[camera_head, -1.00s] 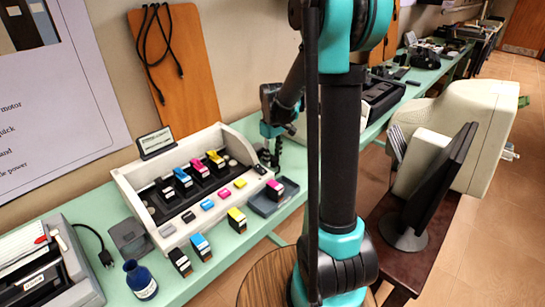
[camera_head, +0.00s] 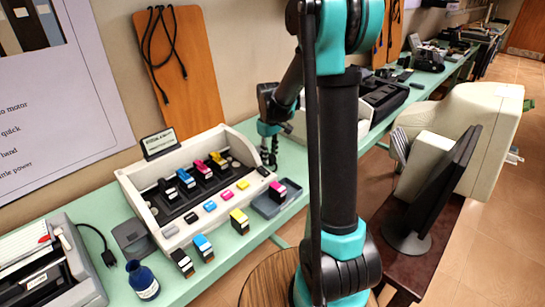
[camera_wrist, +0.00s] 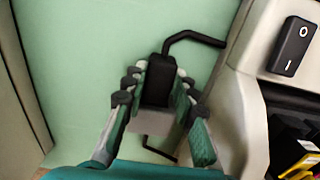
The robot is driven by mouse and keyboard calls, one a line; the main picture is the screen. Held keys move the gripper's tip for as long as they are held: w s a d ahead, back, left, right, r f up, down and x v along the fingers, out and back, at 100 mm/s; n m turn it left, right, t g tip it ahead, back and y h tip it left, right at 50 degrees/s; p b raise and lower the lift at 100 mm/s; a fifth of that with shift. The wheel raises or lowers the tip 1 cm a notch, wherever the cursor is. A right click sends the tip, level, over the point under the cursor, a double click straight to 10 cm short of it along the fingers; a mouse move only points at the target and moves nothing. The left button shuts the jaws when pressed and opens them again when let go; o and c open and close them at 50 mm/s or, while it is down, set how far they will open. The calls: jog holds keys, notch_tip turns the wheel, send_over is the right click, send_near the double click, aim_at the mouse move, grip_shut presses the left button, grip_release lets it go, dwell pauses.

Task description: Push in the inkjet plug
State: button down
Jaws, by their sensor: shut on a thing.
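My gripper (camera_wrist: 158,88) is shut on a black plug (camera_wrist: 158,78) just above the green tabletop in the wrist view. A black cable (camera_wrist: 195,39) bends from the plug's far end to the right. A greyish block and a thin black piece show below the plug between the fingers; the prongs cannot be made out. The inkjet (camera_head: 153,226) is the open beige printer on the bench in the head view; its side (camera_wrist: 243,115) shows right of my gripper in the wrist view.
A black power switch (camera_wrist: 292,45) is on the printer. Several ink cartridges (camera_head: 239,221) stand along the bench front. A grey tray (camera_head: 278,197) sits right of the printer, and a blue bottle (camera_head: 142,280) at front left. Bare green tabletop (camera_wrist: 85,75) lies left of the plug.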

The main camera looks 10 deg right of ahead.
jog(key=shift+w+a, duration=0.15)
jog(key=shift+w, duration=0.1)
jog(key=c, duration=1.2)
grip_release()
jog(key=shift+r, duration=0.1)
notch_tip(320, 180, up, 12)
jog(key=shift+s, duration=0.1)
